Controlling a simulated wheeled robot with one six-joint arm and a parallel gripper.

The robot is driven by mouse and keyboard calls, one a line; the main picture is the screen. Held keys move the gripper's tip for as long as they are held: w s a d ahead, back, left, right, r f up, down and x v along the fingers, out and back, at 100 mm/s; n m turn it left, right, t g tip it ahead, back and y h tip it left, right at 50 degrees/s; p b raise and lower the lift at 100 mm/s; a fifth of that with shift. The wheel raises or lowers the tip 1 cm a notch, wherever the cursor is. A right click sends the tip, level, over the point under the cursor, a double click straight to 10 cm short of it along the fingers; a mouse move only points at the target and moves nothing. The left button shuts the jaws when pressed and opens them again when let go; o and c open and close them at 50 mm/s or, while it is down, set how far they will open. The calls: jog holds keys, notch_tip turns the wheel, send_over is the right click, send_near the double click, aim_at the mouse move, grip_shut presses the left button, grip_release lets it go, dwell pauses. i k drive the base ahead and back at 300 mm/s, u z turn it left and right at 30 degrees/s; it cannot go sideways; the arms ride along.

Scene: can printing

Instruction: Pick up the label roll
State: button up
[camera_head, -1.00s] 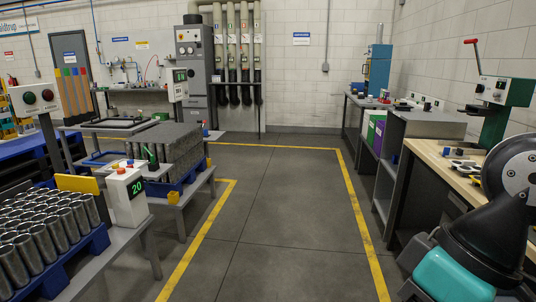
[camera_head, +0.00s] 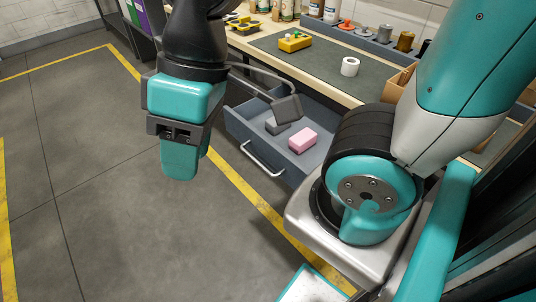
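A small white roll (camera_head: 349,67), which looks like the label roll, stands on the dark green mat (camera_head: 317,67) on the workbench. It appears to be upright with a hole in its top, and nothing touches it. My gripper (camera_head: 184,165) hangs down over the floor to the left of the bench, well apart from the roll. Its teal and black end is seen from outside. The gap between its fingers is hidden, and I see nothing held in it.
An open grey drawer (camera_head: 251,121) juts out below the bench top, with a pink block (camera_head: 302,139) and dark items inside. A yellow tool (camera_head: 295,42) lies on the mat. A cardboard box (camera_head: 396,84) stands right of the roll. Floor is clear at left.

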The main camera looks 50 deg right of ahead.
aim_at(350, 66)
jog(key=z, duration=1.75)
